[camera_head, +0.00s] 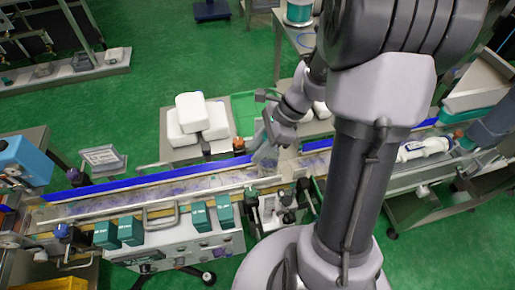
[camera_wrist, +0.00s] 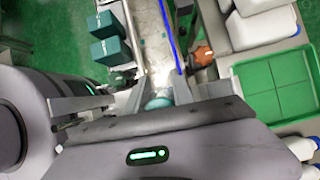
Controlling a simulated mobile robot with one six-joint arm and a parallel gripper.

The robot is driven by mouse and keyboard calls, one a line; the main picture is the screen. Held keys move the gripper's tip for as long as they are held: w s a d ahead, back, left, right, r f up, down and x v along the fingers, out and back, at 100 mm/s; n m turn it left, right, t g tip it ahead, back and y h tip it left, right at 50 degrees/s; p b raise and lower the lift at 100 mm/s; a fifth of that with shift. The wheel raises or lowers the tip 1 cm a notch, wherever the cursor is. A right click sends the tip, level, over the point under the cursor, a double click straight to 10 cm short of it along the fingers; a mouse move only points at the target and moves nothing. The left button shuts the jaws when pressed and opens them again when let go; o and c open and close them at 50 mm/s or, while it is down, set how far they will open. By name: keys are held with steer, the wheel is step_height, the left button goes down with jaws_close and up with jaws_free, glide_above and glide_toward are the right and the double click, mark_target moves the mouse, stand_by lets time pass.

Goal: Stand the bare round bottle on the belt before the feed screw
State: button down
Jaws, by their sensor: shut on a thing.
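My gripper (camera_head: 266,156) is low over the conveyor belt (camera_head: 150,196), near its middle, with the fingers pointing down. In the wrist view, my gripper (camera_wrist: 158,96) is shut on a teal rounded thing, likely the round bottle (camera_wrist: 158,103); only a small part shows between the fingers. In the head view the bottle is mostly hidden by the gripper, so I cannot tell whether its base touches the belt. The belt also shows in the wrist view (camera_wrist: 150,45). I cannot make out the feed screw clearly.
A blue guide rail (camera_head: 150,178) runs along the belt's far side. Teal boxes (camera_head: 131,230) line the near side. White containers (camera_head: 190,112) and a green tray (camera_head: 245,108) stand behind. A white bottle (camera_head: 424,148) lies at the right. The belt's left stretch looks clear.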

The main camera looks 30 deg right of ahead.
steer(key=shift+f, duration=0.15)
steer(key=c, duration=1.1)
jaws_free()
